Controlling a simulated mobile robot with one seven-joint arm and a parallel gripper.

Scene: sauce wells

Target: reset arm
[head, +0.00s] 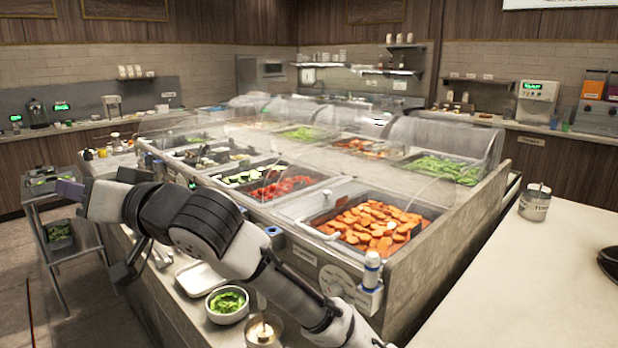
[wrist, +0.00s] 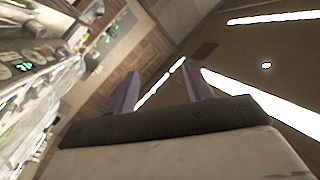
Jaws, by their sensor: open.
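My arm reaches from the lower right of the head view up to the left, in front of the food bar. My gripper (head: 68,188) is at the far left end of the arm, above the counter's left end and near the metal cart. In the wrist view my gripper (wrist: 161,92) shows two purple-grey fingers standing apart, with nothing between them. It is open and empty. The wrist camera looks toward the ceiling and its bright light strips, with the room tilted.
The food bar (head: 400,285) with clear guards holds several food pans. A green-filled bowl (head: 227,304), a white tray (head: 203,279) and a metal cup (head: 264,332) stand below my arm. A cart (head: 85,240) is at left. The right counter (head: 540,270) holds a labelled container (head: 535,203) and is mostly clear.

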